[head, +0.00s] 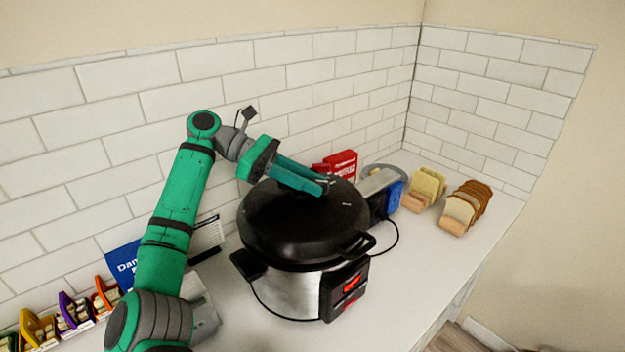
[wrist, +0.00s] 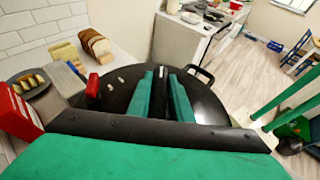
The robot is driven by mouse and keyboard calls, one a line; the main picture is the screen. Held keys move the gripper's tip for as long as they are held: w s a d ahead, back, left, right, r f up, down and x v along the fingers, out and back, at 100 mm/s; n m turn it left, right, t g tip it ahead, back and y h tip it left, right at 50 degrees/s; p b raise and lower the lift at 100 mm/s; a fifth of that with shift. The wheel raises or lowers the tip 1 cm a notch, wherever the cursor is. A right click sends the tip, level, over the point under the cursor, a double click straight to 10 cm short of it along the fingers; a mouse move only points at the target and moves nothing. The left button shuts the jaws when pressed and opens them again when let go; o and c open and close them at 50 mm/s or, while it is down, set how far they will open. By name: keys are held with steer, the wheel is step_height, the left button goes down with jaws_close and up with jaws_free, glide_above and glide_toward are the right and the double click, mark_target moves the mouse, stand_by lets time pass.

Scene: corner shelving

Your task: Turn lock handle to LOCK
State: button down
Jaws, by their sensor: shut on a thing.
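A steel cooker (head: 290,292) with a domed black lid (head: 275,225) stands on the counter. My gripper (head: 326,183) reaches over the lid from the left, its green fingers low over the lid's top. The fingers are closed on the lock handle on the lid; the handle is mostly hidden, and its exact angle cannot be told. In the wrist view my gripper (wrist: 165,76) shows two green fingers with a gap between them, over the black lid (wrist: 122,92). No LOCK marking is readable.
A red box (head: 345,162) stands behind the cooker. A toaster with a blue end (head: 394,197) and bread slices (head: 460,208) are to the right. A cord runs beside the cooker. Snack packs (head: 72,311) are at lower left. The right front counter is clear.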

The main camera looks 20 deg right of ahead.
steer(key=shift+a+m+g+y, duration=0.15)
steer(key=shift+m+g+y, duration=0.25)
steer(key=shift+m+g, duration=0.15)
steer(key=shift+f+m+g, duration=0.1)
steer(key=shift+m+g, duration=0.15)
steer(key=c, duration=1.6)
jaws_free()
